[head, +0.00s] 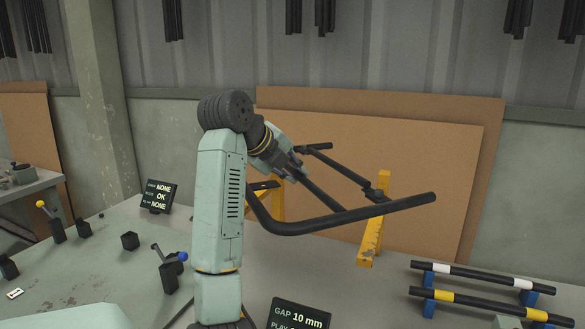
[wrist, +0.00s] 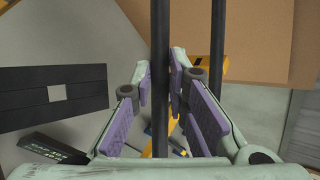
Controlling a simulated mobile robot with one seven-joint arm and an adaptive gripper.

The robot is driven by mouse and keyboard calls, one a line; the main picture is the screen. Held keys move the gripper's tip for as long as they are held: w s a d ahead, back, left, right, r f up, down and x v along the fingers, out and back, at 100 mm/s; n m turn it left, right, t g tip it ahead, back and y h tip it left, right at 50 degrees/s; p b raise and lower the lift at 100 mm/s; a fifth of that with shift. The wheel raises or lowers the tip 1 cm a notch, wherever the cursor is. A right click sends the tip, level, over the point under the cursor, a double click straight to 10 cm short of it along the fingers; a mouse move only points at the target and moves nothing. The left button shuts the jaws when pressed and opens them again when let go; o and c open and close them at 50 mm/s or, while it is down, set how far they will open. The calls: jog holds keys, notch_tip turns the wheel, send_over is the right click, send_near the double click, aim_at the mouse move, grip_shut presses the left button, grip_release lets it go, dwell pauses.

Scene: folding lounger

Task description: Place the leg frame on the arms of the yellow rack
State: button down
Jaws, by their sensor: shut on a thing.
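The leg frame (head: 345,220) is a bent black tube frame, held tilted over the bench. My gripper (head: 299,173) is shut on one of its straight tubes. In the wrist view that tube (wrist: 160,75) runs upright between the purple finger pads, with a second tube (wrist: 217,60) to its right. The yellow rack (head: 370,240) stands behind the frame; its right post rises past the frame, and its left part is partly hidden by my arm and the frame. Yellow parts of the rack (wrist: 208,68) also show behind the fingers. I cannot tell whether frame and rack touch.
Striped black bars (head: 485,285) lie on blue supports at the right. A display reading GAP 10 mm (head: 298,314) stands in front. Another display (head: 159,196), a blue-knobbed lever (head: 170,270) and small black blocks stand at the left. Brown boards (head: 370,150) lean behind the rack.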

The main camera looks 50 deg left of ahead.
notch_tip(320, 180, down, 6)
jog(key=shift+f, duration=0.2)
dwell(0.5)
jog(key=shift+f+b, duration=0.45)
jog(key=shift+f, duration=0.4)
dwell(0.5)
jog(key=c, duration=1.5)
grip_release()
jog(key=shift+s+f, duration=0.1)
jog(key=shift+f, duration=0.05)
jog(key=v, duration=1.2)
